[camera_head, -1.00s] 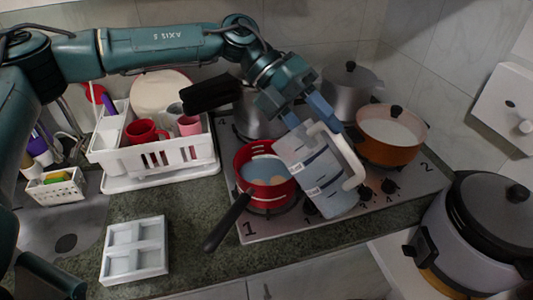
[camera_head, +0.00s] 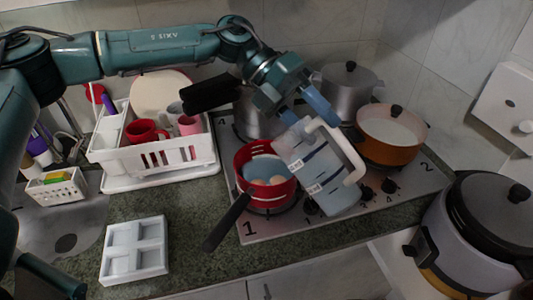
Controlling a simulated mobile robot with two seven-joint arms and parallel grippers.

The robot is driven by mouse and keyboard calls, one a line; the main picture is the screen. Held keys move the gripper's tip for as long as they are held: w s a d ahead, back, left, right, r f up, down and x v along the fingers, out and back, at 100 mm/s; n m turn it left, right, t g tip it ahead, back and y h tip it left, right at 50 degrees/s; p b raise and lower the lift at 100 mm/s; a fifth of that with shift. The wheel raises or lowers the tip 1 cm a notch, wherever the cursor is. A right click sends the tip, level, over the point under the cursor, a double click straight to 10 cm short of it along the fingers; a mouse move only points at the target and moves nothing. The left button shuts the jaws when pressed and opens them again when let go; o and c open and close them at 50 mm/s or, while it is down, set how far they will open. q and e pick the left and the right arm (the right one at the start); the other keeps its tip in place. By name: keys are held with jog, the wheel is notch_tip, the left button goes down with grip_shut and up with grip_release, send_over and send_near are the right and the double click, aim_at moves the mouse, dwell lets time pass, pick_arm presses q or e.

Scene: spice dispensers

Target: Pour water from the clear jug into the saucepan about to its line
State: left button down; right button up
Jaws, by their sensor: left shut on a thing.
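The clear jug (camera_head: 331,178), with a pale handle and dark level bands, is held by my left gripper (camera_head: 307,108), which is shut on it near the top. The jug is tilted, its upper left edge beside and above the red saucepan (camera_head: 268,197). The saucepan stands on the front left burner, its dark handle pointing to the front left. It holds bluish water (camera_head: 263,167) and pale round shapes. I cannot make out its line, or a stream between jug and pan. My right gripper is not in view.
An orange pot (camera_head: 392,153) and steel pots (camera_head: 347,92) stand behind and right on the stove (camera_head: 410,195). A white dish rack (camera_head: 150,157) with red cups is left. A white divided tray (camera_head: 135,250) lies in front. A rice cooker (camera_head: 470,235) is at right.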

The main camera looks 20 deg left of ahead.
pick_arm(q)
jog(key=shift+w+a+r+g+h+b, duration=0.3)
jog(key=shift+a+r+h+b, duration=0.15)
jog(key=shift+a+r+h, duration=0.2)
dwell(3.3)
